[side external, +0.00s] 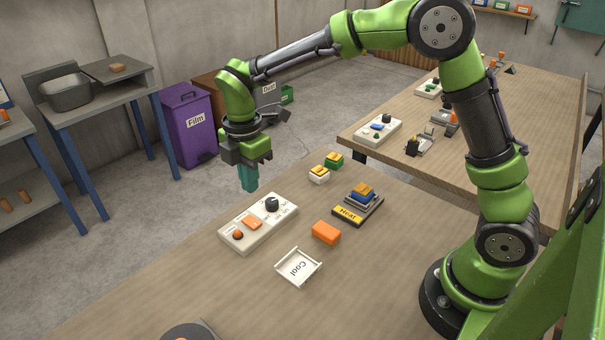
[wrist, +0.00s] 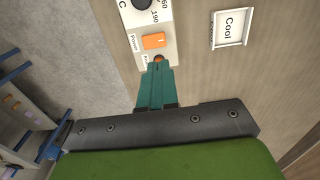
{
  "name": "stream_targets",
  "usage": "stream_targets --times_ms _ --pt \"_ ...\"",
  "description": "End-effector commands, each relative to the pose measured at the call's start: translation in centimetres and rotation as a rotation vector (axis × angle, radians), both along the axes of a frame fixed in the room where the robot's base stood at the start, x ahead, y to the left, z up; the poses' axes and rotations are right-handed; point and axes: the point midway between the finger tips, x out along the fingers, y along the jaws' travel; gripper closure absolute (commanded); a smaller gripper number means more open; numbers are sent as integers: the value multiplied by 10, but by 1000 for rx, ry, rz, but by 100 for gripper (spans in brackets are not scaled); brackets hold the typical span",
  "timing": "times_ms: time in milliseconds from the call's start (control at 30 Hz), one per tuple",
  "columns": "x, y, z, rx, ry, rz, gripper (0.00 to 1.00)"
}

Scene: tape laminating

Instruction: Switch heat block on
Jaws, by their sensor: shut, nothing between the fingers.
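The white control box (side external: 270,228) lies on the near table. It carries a black dial (side external: 272,204), an orange rocker switch (side external: 252,222) and a small round orange button or lamp (side external: 238,235). In the wrist view the switch (wrist: 154,41) has a "Power" label beside it. The heat block (side external: 348,213) is a dark base with a yellow "Heat" label, with blue and yellow pieces stacked on it. My gripper (side external: 249,187) is shut and empty, its teal fingers pointing down above the box's far-left side. In the wrist view the fingertips (wrist: 156,68) overlap the box's end near the round button.
An orange block (side external: 326,232) and a white "Cool" tray (side external: 298,267) lie right of the box. Green (side external: 334,160) and yellow-white (side external: 319,174) blocks lie behind it. A second table (side external: 490,120) with similar equipment stands behind. The near table's front left is mostly clear.

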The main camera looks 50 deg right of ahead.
Motion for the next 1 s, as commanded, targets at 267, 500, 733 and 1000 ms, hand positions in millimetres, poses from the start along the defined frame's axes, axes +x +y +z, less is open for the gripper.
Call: stream_targets --times_ms 267,500,733,1000 --pt "-1 0 -61 -1 4 0 100" --pt "-1 0 -90 0 1 0 100" --pt "0 0 -97 0 -1 0 100" --pt "-1 0 -99 0 1 -1 100"
